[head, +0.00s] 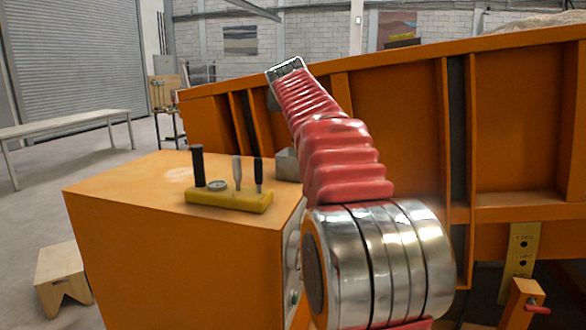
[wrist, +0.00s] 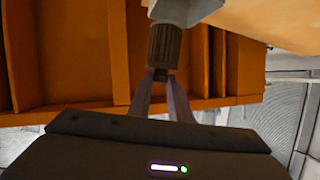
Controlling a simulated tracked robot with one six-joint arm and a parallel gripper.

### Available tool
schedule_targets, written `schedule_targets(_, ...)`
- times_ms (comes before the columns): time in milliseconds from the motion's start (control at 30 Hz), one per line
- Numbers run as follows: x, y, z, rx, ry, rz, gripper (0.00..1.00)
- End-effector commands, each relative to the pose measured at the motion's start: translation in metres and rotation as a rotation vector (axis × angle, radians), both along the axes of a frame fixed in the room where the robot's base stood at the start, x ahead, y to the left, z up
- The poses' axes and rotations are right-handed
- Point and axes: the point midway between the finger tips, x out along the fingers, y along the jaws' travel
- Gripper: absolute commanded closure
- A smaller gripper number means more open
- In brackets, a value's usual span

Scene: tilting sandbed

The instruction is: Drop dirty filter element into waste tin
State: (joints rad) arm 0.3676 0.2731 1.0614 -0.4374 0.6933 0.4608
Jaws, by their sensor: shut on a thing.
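The dirty filter element (wrist: 165,46) is a dark brown, ribbed cylinder in the wrist view. My gripper (wrist: 161,77) is shut on one end of it, with the two pale fingers meeting at a small dark stub. A light grey metal box, which looks like the waste tin (wrist: 185,9), shows at the top edge, just beyond the element's far end. Whether they touch, I cannot tell. In the head view the tin (head: 287,163) stands on the back right corner of the orange cabinet, partly behind my red arm. My jaws and the element are hidden there.
The tilted orange sandbed wall (head: 410,120) rises close behind and to the right. A bench (head: 70,125) stands far left.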

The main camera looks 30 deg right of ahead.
Motion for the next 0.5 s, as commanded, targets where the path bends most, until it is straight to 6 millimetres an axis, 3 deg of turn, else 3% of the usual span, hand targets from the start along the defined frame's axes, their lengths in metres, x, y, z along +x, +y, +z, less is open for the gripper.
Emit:
schedule_targets(267, -0.0003, -0.0005, -0.0004, -0.001, -0.002, 0.0, 1.0)
schedule_targets(300, -0.0003, -0.0005, -0.0004, -0.001, -0.002, 0.0, 0.81)
schedule_targets(500, -0.0004, -0.0008, -0.0007, 0.0, -0.001, -0.001, 0.67)
